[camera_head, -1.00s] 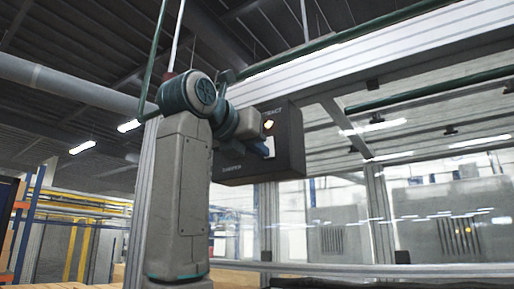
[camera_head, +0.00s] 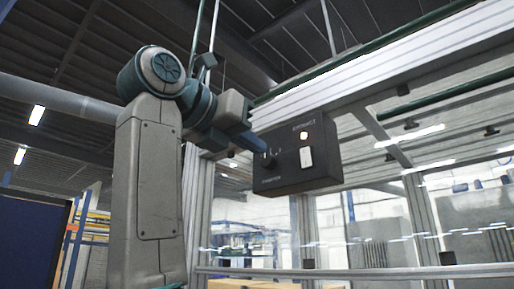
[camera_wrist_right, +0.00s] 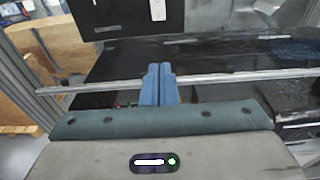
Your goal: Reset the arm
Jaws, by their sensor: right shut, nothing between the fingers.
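My right gripper (camera_head: 258,148) has blue fingers. They are pressed together and empty, in front of the left part of a dark control box (camera_head: 335,172). In the right wrist view the closed fingers (camera_wrist_right: 158,74) point toward the box (camera_wrist_right: 110,22) and stay apart from its lower edge. The box carries a white rocker switch (camera_head: 306,157), a lit round lamp (camera_head: 304,135) and a dark knob (camera_head: 268,161). The switch also shows at the top of the wrist view (camera_wrist_right: 157,10). My left gripper is not in view.
The box hangs under a light metal beam (camera_head: 400,80). A metal rail (camera_head: 370,271) runs below it, and an upright post (camera_head: 197,205) stands behind my arm. In the right wrist view, a dark surface (camera_wrist_right: 235,62) lies beyond the fingers.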

